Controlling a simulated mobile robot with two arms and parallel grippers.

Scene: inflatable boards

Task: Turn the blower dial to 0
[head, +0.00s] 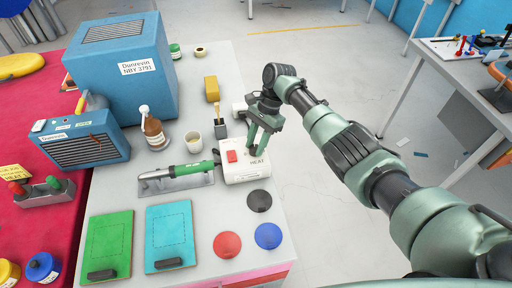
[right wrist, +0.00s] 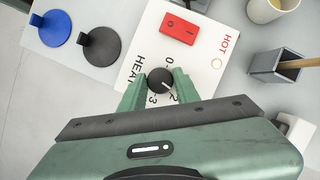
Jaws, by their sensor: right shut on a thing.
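The white blower control box (head: 243,175) sits on the grey bench, marked HEAT, with a red switch (head: 232,156) on top. In the right wrist view the box face (right wrist: 190,50) shows HEAT, HOT and a red switch (right wrist: 180,28). The black dial (right wrist: 160,80) has a short white mark that points to the lower right, toward the 2. The numbers 0, 2 and 3 show around it; the gripper may hide others. My right gripper (head: 257,143) points down at the box and is shut on the dial, one finger on each side (right wrist: 159,88). My left gripper is not in view.
A hot-air tool with a green handle (head: 190,170) lies left of the box. A cup (head: 193,142), brown bottle (head: 154,130) and brush holder (head: 220,130) stand behind. Black (head: 259,201), red (head: 227,245) and blue (head: 268,236) discs lie in front. Open floor is right of the bench.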

